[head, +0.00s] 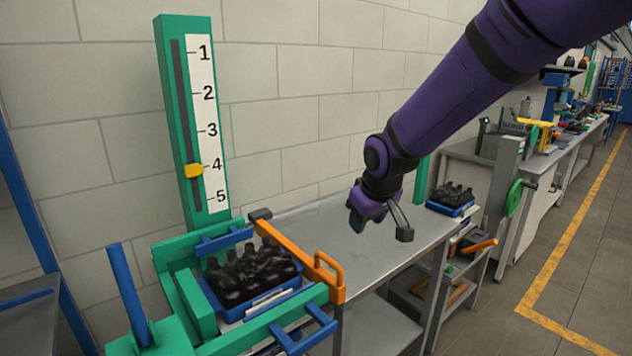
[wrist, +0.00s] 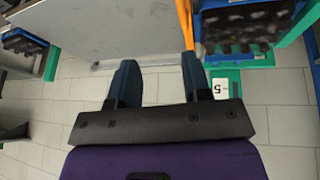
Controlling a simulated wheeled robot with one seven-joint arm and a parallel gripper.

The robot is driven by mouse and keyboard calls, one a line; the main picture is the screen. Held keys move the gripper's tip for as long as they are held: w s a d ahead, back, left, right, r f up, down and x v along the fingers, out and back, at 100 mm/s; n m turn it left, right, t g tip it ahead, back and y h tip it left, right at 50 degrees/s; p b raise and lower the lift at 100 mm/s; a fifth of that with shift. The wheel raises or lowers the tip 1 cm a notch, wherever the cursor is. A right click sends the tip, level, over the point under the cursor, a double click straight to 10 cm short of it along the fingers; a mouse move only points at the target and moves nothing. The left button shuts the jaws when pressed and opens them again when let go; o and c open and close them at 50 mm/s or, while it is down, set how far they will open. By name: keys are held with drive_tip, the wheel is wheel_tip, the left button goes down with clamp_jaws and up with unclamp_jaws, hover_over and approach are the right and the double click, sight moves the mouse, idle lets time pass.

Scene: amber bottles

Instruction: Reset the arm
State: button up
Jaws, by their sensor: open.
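My purple arm reaches in from the top right of the head view. My gripper (head: 376,222) hangs over the grey metal table (head: 325,225). In the wrist view my gripper (wrist: 160,78) shows two dark blue fingers spread apart with nothing between them. A blue crate of dark bottles (head: 250,278) stands in a green frame at the left, apart from my gripper. The crate also shows at the top right of the wrist view (wrist: 243,48). A second blue crate with dark bottles (head: 452,209) stands at the table's far right end.
A green post with a scale of 1 to 5 (head: 190,120) stands by the wall, its yellow slider (head: 193,170) near 4. An orange bar with a handle (head: 328,270) crosses the green frame's right side. The table's middle is bare. More benches line the wall at right.

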drive_tip(key=s+d+r+m, duration=0.2)
drive_tip(key=s+d+r, duration=0.4)
drive_tip(key=d+r, duration=0.15)
drive_tip(key=s+d+r+m, duration=0.1)
drive_tip(key=s+d, duration=0.2)
drive_tip(key=s, duration=0.4)
drive_tip(key=s+d+r+m, duration=0.2)
drive_tip(key=s+d, duration=0.2)
drive_tip(key=s, duration=0.4)
drive_tip(key=s+d+r+m+h, duration=0.1)
drive_tip(key=s+d, duration=0.3)
drive_tip(key=s, duration=0.4)
drive_tip(key=shift+s+d+r, duration=0.2)
drive_tip(key=shift+d+r, duration=0.05)
drive_tip(key=shift+r, duration=0.3)
